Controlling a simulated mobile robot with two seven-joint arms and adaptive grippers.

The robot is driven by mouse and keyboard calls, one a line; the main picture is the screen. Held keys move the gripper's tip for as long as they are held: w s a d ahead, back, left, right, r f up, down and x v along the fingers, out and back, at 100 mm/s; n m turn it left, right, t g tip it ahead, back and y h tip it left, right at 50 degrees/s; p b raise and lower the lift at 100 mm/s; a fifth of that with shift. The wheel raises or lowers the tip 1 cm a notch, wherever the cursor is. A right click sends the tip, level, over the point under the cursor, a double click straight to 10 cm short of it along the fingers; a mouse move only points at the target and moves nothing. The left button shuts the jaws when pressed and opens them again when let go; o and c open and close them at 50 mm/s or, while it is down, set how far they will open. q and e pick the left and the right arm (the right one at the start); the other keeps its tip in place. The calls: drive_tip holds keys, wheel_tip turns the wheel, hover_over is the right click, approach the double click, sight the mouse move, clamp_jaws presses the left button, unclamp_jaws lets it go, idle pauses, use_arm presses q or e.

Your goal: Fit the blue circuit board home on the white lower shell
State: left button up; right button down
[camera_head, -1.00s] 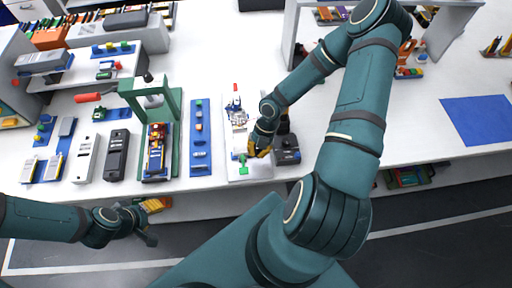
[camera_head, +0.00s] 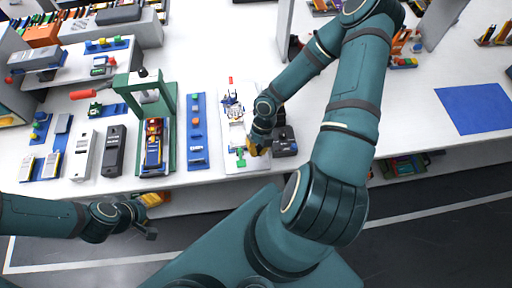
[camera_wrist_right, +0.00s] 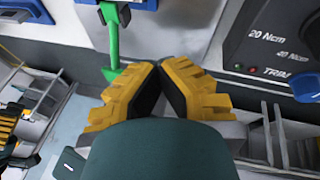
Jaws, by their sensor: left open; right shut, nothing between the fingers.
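In the head view a white plate (camera_head: 248,98) carries small blue, white and red parts (camera_head: 233,106) and a green piece (camera_head: 240,156) near its front. At this size I cannot tell the blue circuit board or the white lower shell apart among them. My right gripper (camera_head: 257,149) is over the plate's front right edge, shut and empty. In the right wrist view its yellow fingertips (camera_wrist_right: 159,78) meet beside the green piece (camera_wrist_right: 113,40), with nothing between them. My left gripper (camera_head: 150,221) is open and empty in front of the table, low at the left.
A dark device (camera_head: 283,141) stands right of the plate; its dial panel (camera_wrist_right: 285,40) is close in the wrist view. A blue strip (camera_head: 197,157), green press (camera_head: 171,105), black unit (camera_head: 115,150) and white unit (camera_head: 83,155) stand left.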

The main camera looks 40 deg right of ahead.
drive_tip(key=c, duration=1.3)
unclamp_jaws()
drive_tip(key=shift+c, duration=0.2)
drive_tip(key=v, duration=1.2)
